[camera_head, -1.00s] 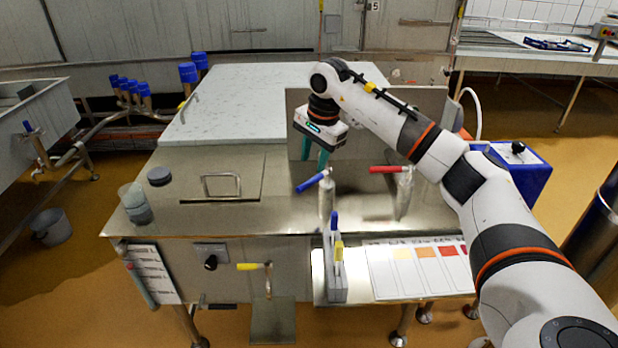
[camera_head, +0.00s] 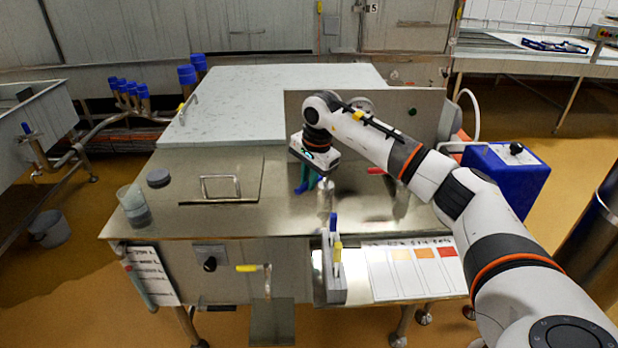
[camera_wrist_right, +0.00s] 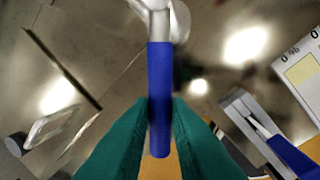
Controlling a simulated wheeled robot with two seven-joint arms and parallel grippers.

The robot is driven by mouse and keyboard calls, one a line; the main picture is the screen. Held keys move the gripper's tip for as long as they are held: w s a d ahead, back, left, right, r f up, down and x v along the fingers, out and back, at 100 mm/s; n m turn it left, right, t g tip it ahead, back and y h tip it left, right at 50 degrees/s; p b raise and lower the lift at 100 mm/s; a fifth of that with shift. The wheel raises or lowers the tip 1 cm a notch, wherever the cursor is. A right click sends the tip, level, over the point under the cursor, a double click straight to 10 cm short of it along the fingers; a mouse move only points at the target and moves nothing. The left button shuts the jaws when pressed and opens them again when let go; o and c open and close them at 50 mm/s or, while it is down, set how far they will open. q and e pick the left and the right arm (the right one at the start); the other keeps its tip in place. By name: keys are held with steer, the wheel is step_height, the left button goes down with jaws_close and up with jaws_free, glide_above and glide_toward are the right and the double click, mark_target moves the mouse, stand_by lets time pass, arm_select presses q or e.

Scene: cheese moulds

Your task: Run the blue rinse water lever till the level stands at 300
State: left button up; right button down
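The blue lever (camera_head: 301,188) stands on a short metal valve on the steel table top (camera_head: 250,220). My right gripper (camera_head: 312,180) is down at this lever. In the right wrist view the blue handle (camera_wrist_right: 160,75) runs between the two green fingertips (camera_wrist_right: 162,103), which appear to touch its sides. Its free end points back between the fingers. The red lever (camera_head: 376,170) is to the right, partly hidden by my right arm. A clear beaker (camera_head: 133,205) stands at the table's left edge; its level marks are too small to read. My left gripper is out of view.
A dark round puck (camera_head: 158,177) lies beside the beaker. A hatch with a metal handle (camera_head: 220,187) is left of the lever. A grey holder (camera_head: 335,290) with blue and yellow tools and a colour chart (camera_head: 410,268) are in front. A panel (camera_head: 425,115) stands behind.

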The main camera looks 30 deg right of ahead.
steer(key=shift+w, duration=0.1)
stand_by(0.3)
steer(key=shift+w+d+m+h+p, duration=0.1)
steer(key=shift+w+m+h+p, duration=0.2)
steer(key=shift+w+m+p, duration=0.85)
steer(key=shift+w+d+m+h+b, duration=0.1)
steer(key=shift+w+m+h, duration=0.4)
steer(key=shift+m, duration=1.4)
steer(key=shift+w+d+m+h+p, duration=0.1)
steer(key=shift+w+m+p, duration=0.45)
steer(key=shift+w+m, duration=0.75)
steer(key=shift+s+r+m, duration=0.1)
steer(key=shift+s+m, duration=0.1)
steer(key=shift+m, duration=0.15)
steer(key=c, duration=1.4)
jaws_free()
steer(key=shift+o, duration=0.2)
steer(key=v, duration=1.2)
steer(key=shift+b, duration=0.4)
steer(key=shift+w, duration=0.15)
